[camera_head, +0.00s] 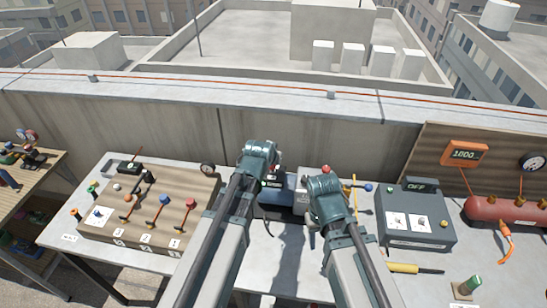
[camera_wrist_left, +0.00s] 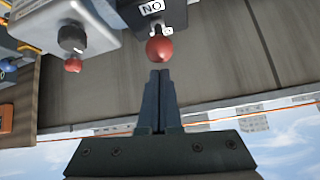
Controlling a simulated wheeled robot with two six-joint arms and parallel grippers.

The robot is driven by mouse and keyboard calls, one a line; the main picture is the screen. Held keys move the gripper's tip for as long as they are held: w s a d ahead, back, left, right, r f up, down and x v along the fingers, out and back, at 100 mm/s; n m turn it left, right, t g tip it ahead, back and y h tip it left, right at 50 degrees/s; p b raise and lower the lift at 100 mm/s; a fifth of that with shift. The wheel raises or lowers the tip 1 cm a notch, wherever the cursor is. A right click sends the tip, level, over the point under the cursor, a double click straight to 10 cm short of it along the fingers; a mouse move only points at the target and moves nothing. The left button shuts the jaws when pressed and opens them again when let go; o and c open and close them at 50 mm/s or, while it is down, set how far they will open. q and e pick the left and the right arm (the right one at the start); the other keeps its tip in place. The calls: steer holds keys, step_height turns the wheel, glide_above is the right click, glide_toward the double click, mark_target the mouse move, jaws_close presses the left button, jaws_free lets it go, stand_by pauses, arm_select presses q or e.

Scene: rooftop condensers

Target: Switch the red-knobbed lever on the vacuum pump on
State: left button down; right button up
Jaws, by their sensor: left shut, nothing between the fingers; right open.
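The vacuum pump (camera_head: 279,190) stands on the bench between my two arms, a blue body partly covered by them.
A second red knob (camera_wrist_left: 73,66) lies near a dark round part. A lever board (camera_head: 150,205) is at left, a grey control box (camera_head: 418,235) and a red tank (camera_head: 500,209) at right. A yellow-handled tool (camera_head: 403,268) lies in front. A parapet wall (camera_head: 120,118) stands behind.

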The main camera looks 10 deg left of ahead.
arm_select(q)
steer(key=p+v, duration=0.6)
steer(key=v, duration=0.3)
steer(key=shift+w+d+r, duration=0.2)
steer(key=shift+d+r, duration=0.1)
steer(key=shift+r, duration=0.15)
steer(key=shift+w, duration=0.1)
